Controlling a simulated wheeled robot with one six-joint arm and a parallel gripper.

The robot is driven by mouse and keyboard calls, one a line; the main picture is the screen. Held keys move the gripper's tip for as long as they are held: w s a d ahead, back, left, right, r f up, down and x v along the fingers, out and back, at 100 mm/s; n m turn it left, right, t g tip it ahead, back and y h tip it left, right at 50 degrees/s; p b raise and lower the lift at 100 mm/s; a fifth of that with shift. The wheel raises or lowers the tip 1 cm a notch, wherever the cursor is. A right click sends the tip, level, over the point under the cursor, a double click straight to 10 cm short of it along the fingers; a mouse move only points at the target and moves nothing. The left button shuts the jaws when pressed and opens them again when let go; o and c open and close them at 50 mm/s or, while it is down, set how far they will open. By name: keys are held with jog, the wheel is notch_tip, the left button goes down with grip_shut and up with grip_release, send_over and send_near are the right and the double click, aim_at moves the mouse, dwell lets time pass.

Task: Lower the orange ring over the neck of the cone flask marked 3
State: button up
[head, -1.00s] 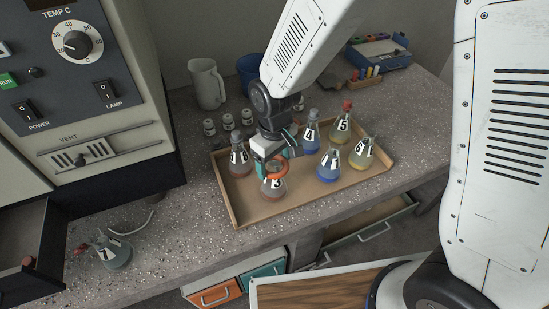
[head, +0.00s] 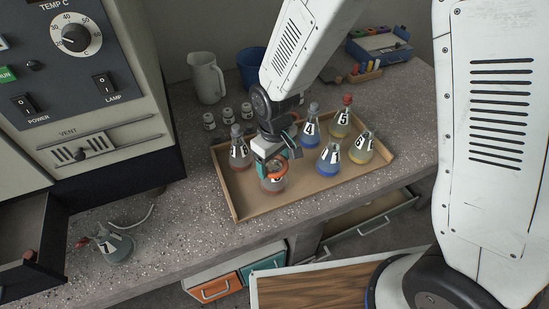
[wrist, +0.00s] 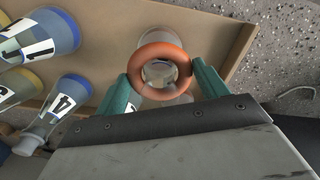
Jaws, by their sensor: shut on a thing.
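My gripper (head: 268,166) is shut on the orange ring (head: 278,172), with its teal fingers on either side of it. In the wrist view the ring (wrist: 160,49) lies flat between the fingertips, and part of the cone flask marked 3 (wrist: 159,72) shows through its hole.
The tray (head: 262,216) also holds several other flasks: a reddish one (head: 239,152) to the left, the ones marked 4 (head: 310,132) and 1 (head: 329,160) to the right. The tray's front right is clear.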

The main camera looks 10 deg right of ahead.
jog(key=shift+f, duration=0.25)
jog(key=o, duration=1.2)
jog(key=shift+o, duration=0.2)
jog(key=shift+r, duration=4.15)
jog(key=shift+s, duration=0.1)
